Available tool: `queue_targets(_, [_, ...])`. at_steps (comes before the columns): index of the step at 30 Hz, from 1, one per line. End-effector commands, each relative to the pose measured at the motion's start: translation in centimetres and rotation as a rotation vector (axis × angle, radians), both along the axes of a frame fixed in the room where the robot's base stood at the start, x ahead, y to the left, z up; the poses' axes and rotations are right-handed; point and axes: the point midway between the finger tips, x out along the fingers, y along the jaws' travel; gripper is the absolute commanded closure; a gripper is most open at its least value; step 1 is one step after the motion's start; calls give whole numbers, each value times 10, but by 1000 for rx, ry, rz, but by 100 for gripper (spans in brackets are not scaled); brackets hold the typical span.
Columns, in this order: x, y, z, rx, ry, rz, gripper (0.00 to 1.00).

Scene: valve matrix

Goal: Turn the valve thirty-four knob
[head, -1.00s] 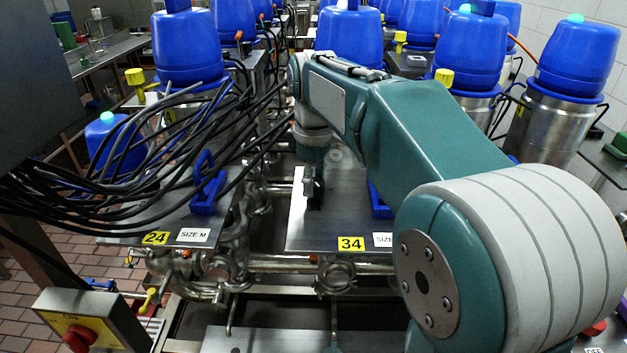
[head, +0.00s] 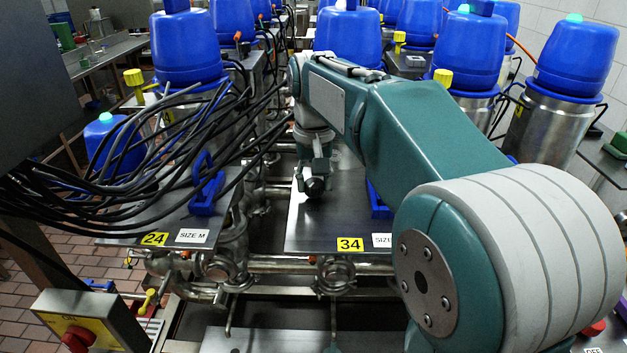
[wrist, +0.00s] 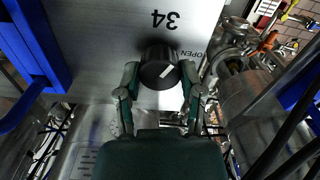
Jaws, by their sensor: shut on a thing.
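The valve thirty-four knob (wrist: 158,66) is round and black with a white pointer line. It sits on a metal plate marked 34, and the line slants to the upper right in the wrist view, toward the side of the OPEN label (wrist: 193,54). My gripper (wrist: 160,78) has a finger on each side of the knob and is shut on it. In the head view my gripper (head: 314,182) is over the plate (head: 300,225), behind the yellow 34 label (head: 349,244). The knob cannot be told apart from my wrist there.
A blue bracket (head: 380,205) stands on the plate right of my gripper, and another (head: 206,190) stands on the plate marked 24. Black cables (head: 150,150) hang at the left. Blue-topped valve actuators (head: 348,35) rise behind. Steel pipes (head: 290,265) run below the plate edge.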

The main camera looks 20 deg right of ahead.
Motion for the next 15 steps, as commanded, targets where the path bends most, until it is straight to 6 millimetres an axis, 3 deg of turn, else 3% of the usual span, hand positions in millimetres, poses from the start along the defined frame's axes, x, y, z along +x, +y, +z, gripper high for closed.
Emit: queue_targets(15, [-1, 0, -3, 0, 11, -326, 98])
